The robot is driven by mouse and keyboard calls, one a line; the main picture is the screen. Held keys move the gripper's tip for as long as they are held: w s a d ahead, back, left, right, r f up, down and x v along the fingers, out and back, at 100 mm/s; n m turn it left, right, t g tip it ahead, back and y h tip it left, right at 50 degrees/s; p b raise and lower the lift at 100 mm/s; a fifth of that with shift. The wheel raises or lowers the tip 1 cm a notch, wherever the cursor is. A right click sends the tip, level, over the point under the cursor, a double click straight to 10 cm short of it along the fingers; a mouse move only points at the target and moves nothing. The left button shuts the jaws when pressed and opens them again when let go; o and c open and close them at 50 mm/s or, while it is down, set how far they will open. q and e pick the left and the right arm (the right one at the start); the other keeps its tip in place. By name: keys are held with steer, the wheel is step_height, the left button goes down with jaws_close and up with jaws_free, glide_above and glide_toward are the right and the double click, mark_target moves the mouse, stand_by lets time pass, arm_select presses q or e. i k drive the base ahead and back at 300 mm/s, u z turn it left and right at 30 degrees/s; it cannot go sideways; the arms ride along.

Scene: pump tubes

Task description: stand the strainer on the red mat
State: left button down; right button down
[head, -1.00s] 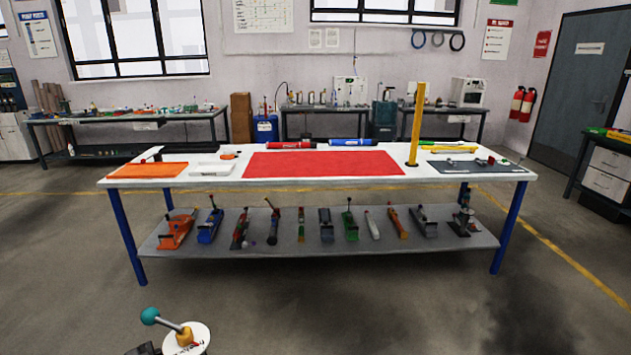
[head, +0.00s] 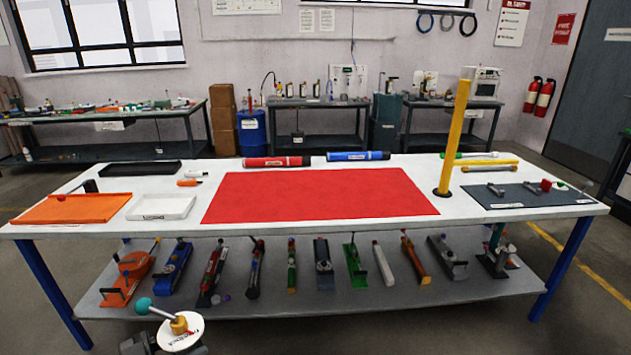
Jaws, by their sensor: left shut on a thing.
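The red mat (head: 318,196) lies flat and bare in the middle of the white table. My left gripper (head: 146,343) is at the bottom left edge, low in front of the table and mostly cut off by the frame. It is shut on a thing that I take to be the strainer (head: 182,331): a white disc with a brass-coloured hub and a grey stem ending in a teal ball. It is tilted, and its lower part is hidden. It is well apart from the mat. My right gripper is not in view.
A yellow post (head: 454,138) stands right of the mat. Red (head: 276,162) and blue (head: 358,156) tubes lie behind it. Left are an orange mat (head: 85,208), white tray (head: 161,207) and black tray (head: 139,168). A dark mat (head: 525,197) holds small parts. The lower shelf (head: 330,305) is crowded.

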mark_target(321, 199)
steer(key=i, duration=0.15)
steer(key=z, duration=1.75)
steer(key=i, duration=2.2)
steer(key=u, duration=1.5)
